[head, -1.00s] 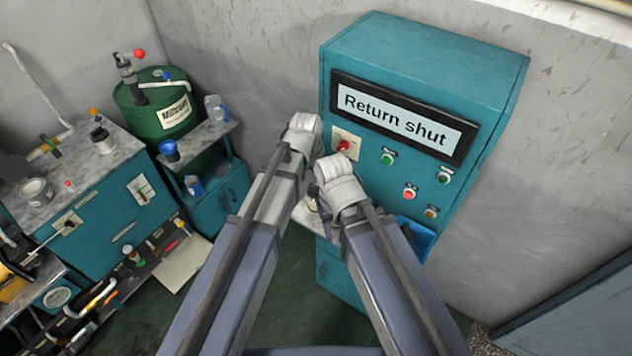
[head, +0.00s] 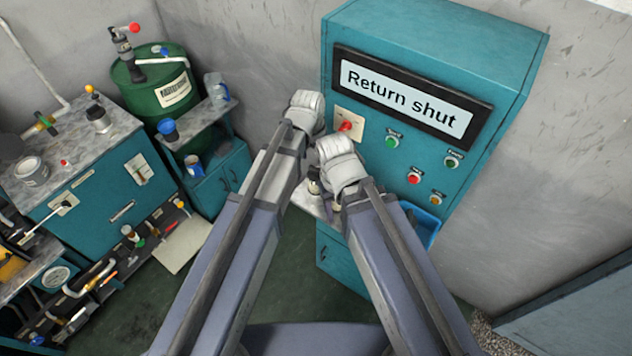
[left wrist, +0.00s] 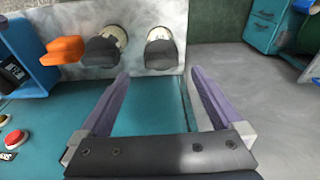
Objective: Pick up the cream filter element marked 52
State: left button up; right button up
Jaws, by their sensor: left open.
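In the left wrist view two short cream cylinders with dark grey ends, a left one (left wrist: 120,36) and a right one (left wrist: 159,34), stand on a pale marbled shelf. I cannot read a 52 on either. My left gripper (left wrist: 160,74) is open and empty, its two purple fingers spread in front of the shelf edge, apart from both cylinders. In the head view the cream pieces (head: 314,187) show only partly between my arms. My right arm's wrist is in the head view, but its fingers are hidden.
An orange piece (left wrist: 62,50) lies left of the cylinders, beside a blue bin (left wrist: 22,60). The teal cabinet (head: 400,150) reading "Return shut" has a red knob and buttons close to my wrists. A green drum (head: 160,90) and benches stand at the left.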

aim_at(316, 169)
pick_arm(q)
notch_tip(316, 169, down, 5)
jog(key=b, duration=0.5)
jog(key=shift+w+a+f, duration=0.1)
jog(key=shift+w, duration=0.05)
grip_shut()
dwell(0.5)
